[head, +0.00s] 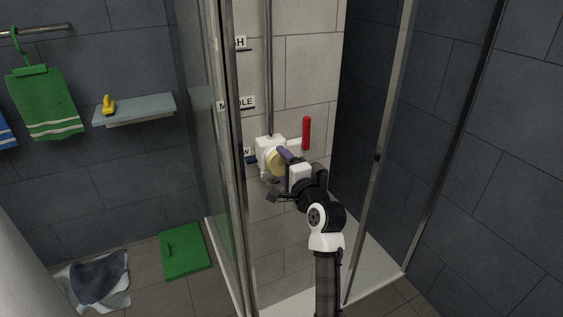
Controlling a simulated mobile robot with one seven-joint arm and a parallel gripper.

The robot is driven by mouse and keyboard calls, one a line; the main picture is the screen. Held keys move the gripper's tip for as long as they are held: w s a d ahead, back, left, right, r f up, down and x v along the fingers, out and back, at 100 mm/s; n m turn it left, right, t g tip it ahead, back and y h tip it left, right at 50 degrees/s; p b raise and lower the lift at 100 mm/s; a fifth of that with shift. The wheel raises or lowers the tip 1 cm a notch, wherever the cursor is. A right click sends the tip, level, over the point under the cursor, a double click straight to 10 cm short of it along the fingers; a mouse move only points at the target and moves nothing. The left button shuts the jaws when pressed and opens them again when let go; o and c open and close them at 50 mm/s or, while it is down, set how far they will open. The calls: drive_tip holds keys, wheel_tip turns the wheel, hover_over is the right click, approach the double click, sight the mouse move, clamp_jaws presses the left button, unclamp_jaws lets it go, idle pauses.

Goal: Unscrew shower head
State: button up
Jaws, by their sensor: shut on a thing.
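The shower head (273,161) is the pale yellow round part in front of the white holder, with a purple piece (284,154) at its upper right. It sits low on the shower's back wall, against a white holder (267,143) on a vertical metal rail (269,70). A red lever (306,133) sticks up at the holder's right. My gripper (283,169) reaches in from the lower right and is shut on the shower head. My wrist hides part of it, and the fingertips are hard to make out.
Glass panels with metal frames (377,155) stand on both sides of the opening that my arm passes through. Wall labels (237,103) sit left of the rail. Outside are a shelf (135,111), a green mat (184,251) and crumpled towels (96,281) on the floor.

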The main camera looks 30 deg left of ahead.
drive_tip(key=shift+f+n+b, duration=0.1)
drive_tip(key=shift+n+b, duration=0.95)
drive_tip(key=shift+n, duration=0.35)
drive_tip(key=shift+n+b, duration=0.85)
drive_tip(key=shift+n, duration=0.45)
drive_tip(key=shift+n+b, duration=1.5)
drive_tip(key=shift+n, duration=0.6)
drive_tip(key=shift+n+b, duration=0.7)
drive_tip(key=shift+n, duration=0.5)
drive_tip(key=shift+s+d, duration=0.35)
drive_tip(key=shift+d, duration=0.25)
drive_tip(key=shift+v, duration=1)
